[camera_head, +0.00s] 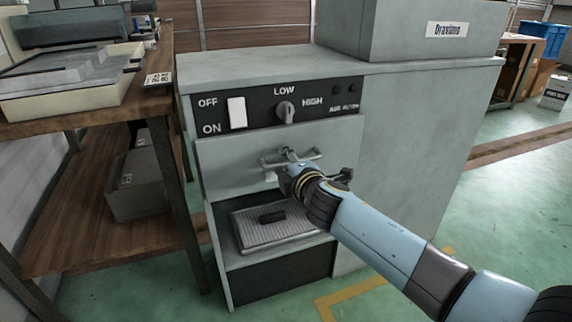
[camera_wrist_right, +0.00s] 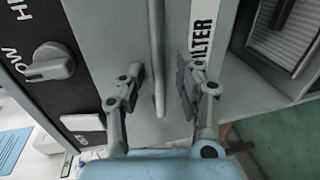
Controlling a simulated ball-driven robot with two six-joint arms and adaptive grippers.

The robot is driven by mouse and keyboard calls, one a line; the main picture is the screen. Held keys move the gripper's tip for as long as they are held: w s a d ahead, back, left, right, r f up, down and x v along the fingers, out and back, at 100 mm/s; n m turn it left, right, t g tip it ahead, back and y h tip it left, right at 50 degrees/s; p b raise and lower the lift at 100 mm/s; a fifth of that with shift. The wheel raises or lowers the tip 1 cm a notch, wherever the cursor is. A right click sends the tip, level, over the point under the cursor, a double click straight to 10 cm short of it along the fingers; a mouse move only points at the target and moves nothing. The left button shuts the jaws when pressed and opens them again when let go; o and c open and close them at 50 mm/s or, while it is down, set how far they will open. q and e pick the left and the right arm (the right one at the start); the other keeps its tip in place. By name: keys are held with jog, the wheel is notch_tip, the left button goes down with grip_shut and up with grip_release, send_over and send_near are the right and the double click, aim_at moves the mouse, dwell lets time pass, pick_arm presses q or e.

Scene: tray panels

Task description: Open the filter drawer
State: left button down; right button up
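The filter drawer's grey front panel (camera_head: 230,152) sits below the control strip and looks about flush with the cabinet. Its horizontal bar handle (camera_head: 308,157) is partly hidden by my right gripper (camera_head: 289,167). In the right wrist view the drawer front (camera_wrist_right: 172,18) carries a white FILTER label (camera_wrist_right: 202,30). There the handle bar (camera_wrist_right: 157,50) runs between the two fingers of my right gripper (camera_wrist_right: 160,82), which are apart on either side of it, with gaps visible. My left gripper is not in view.
The control strip has a white switch (camera_head: 237,112) and a knob (camera_head: 285,111). Below the drawer is an open bay with a ribbed tray (camera_head: 245,235) holding a dark block (camera_head: 272,216). A wooden workbench (camera_head: 110,118) stands close on the left. A grey box (camera_head: 410,30) sits on top.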

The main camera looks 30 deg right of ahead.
jog(key=shift+c, duration=0.2)
grip_shut()
jog(key=shift+s, duration=0.1)
